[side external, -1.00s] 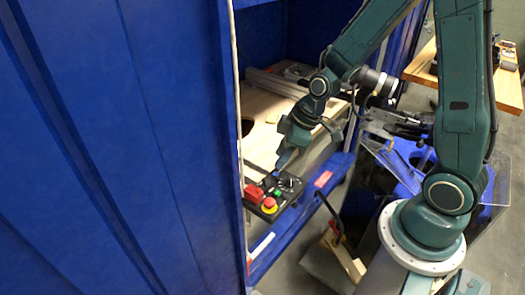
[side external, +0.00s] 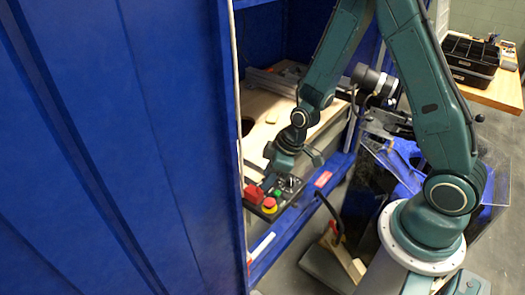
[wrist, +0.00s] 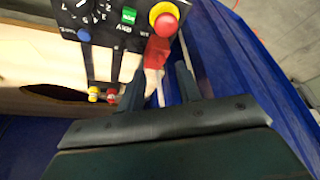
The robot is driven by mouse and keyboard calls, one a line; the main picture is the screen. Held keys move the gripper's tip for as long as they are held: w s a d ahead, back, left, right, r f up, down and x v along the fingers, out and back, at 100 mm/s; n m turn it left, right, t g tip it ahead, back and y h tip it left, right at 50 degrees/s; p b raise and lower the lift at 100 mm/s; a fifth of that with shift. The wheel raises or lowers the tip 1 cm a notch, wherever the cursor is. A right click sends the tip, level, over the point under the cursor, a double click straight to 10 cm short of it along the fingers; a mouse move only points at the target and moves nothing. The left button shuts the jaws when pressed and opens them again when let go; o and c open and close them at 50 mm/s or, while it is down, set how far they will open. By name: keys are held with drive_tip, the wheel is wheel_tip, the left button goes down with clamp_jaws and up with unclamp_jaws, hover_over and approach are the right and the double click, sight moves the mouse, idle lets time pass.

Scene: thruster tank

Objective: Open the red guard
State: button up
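The red guard (side external: 253,194) is a small red block at the left end of the black control panel (side external: 287,193) in the side view. In the wrist view the red guard (wrist: 156,52) shows just past my fingertips, beside the red push button with a yellow collar (wrist: 165,18). My gripper (wrist: 158,78) is open, with its two fingers apart and the guard in line with the gap between them. In the side view my gripper (side external: 270,178) is low over the panel, close to the guard. I cannot tell whether a finger touches it.
The panel (wrist: 100,25) also carries a green button (wrist: 129,16), a blue button (wrist: 84,36) and white-marked dials. A pale wooden board (wrist: 30,68) with a dark hole lies beside it. Blue cabinet walls (side external: 150,140) stand close on the left.

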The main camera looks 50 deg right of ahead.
sight(254, 192)
drive_tip(key=shift+x, duration=2.55)
clamp_jaws()
